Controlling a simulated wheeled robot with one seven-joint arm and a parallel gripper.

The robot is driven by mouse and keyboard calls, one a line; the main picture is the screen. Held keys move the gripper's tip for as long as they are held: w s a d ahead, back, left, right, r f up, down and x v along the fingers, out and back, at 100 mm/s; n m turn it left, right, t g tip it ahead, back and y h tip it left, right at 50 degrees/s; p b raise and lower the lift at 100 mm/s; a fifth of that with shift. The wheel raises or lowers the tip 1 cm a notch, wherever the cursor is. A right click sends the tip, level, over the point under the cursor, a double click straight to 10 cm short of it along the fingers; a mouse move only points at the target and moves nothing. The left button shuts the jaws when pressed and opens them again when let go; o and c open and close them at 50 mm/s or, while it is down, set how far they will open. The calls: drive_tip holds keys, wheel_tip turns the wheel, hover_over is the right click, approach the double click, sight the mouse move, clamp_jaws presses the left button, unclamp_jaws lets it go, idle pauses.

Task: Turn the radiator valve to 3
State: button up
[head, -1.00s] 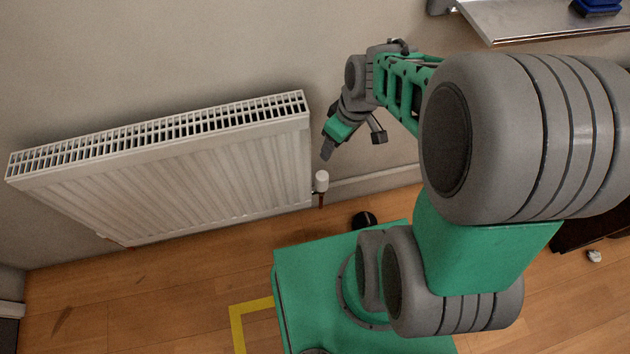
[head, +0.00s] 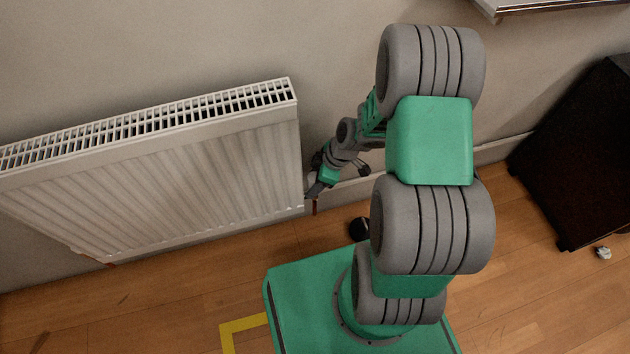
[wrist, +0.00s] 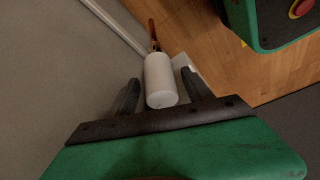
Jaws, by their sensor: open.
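The radiator valve is a white cylindrical knob (wrist: 160,82) on a copper-coloured pipe, and in the wrist view it sits between my open fingers. My gripper (wrist: 160,90) is open, with one dark finger on each side of the knob. I cannot tell whether either finger touches it. No number on the knob can be read. In the head view my gripper (head: 316,190) is at the lower right corner of the white radiator (head: 180,175) and hides the knob.
The wall is close behind my gripper, with a skirting board (head: 345,192) below. A dark cabinet (head: 580,150) stands at the right. A metal shelf (head: 540,8) is at the top right. My green base stands on the wooden floor (head: 180,290), which is mostly clear.

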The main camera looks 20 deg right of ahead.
drive_tip(key=shift+c, duration=0.2)
clamp_jaws()
idle(0.3)
drive_tip(key=shift+r+m, duration=0.1)
drive_tip(key=shift+m, duration=0.2)
drive_tip(key=shift+s+m+t+p, duration=0.1)
drive_tip(key=shift+m+t+p, duration=0.3)
drive_tip(key=shift+m+p, duration=0.45)
drive_tip(key=shift+m+t+h+p, duration=0.5)
drive_tip(key=shift+m+h+p, duration=0.1)
drive_tip(key=shift+m, duration=0.95)
